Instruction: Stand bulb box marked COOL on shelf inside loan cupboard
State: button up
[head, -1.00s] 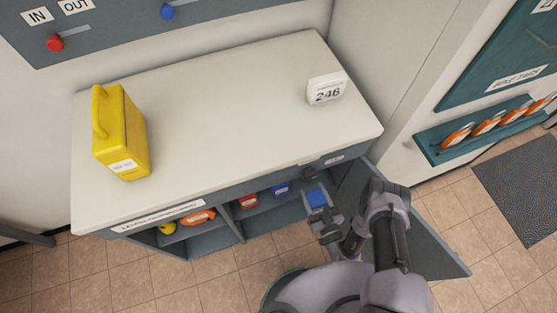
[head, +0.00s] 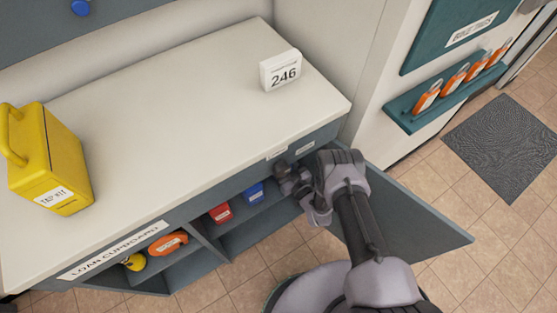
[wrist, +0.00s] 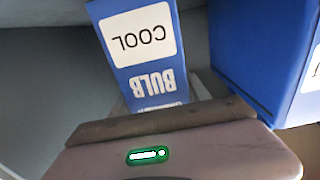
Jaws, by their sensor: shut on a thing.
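The bulb box marked COOL (wrist: 140,42) is blue with a white label, and its lettering shows upside down in the wrist view. My gripper (wrist: 165,118) is shut on it near its BULB end. In the head view my gripper (head: 284,172) reaches in at the right bay of the loan cupboard (head: 117,252), under the counter edge. The held box is hidden there. A blue box (head: 254,193) and a red box (head: 221,212) stand on the shelf (head: 240,220) left of my gripper. A blue box also shows close to the right of the held one in the wrist view (wrist: 250,55).
The cupboard door (head: 405,215) hangs open right of my arm. The left bay holds an orange item (head: 168,243) and a yellow item (head: 134,262). On the counter are a yellow case (head: 50,165) and a 246 sign (head: 281,71).

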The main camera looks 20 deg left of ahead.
jog(key=o, duration=1.4)
jog(key=shift+f, duration=0.1)
jog(key=shift+s+d+r+p, duration=0.2)
jog(key=shift+s+d+p, duration=0.05)
jog(key=shift+d+p, duration=0.05)
jog(key=p+v, duration=0.4)
jog(key=v, duration=0.7)
jog(key=shift+s+d+p, duration=0.1)
jog(key=shift+s+p, duration=0.05)
jog(key=shift+p, duration=0.2)
jog(key=shift+f, duration=0.1)
